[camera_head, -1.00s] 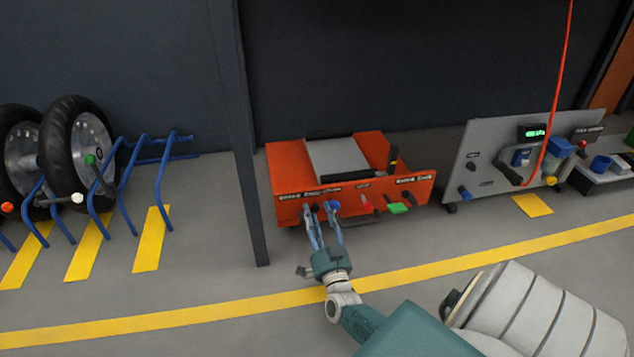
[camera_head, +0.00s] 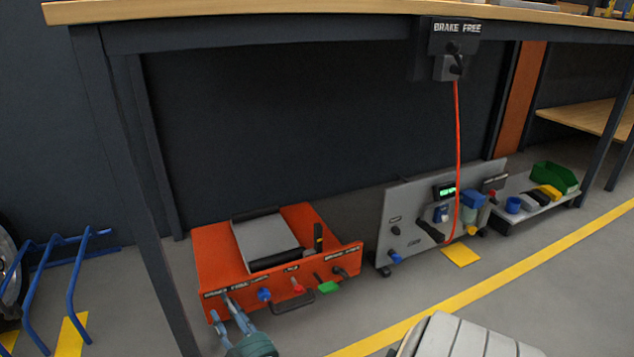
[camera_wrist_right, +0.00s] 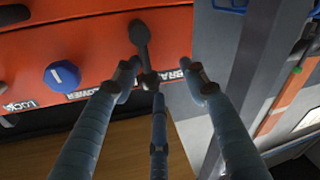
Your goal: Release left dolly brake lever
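The orange dolly (camera_head: 215,255) stands on the floor under the bench. Its front panel carries a "BRAKE FREE" label at each end. My right gripper (camera_head: 222,306) is at the panel's left end, and its fingers hide the left brake lever in the head view. In the right wrist view a dark lever with a round end (camera_wrist_right: 139,34) stands against the orange panel. My right gripper's fingers (camera_wrist_right: 163,80) are spread apart around its lower part, with a middle finger at its tip. Contact is not clear. My left gripper is not in view.
A bench leg (camera_head: 150,220) stands close on the left. A grey panel cart (camera_head: 410,225) is at right, with a red cord (camera_head: 457,150) up to a "BRAKE FREE" box (camera_head: 450,65).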

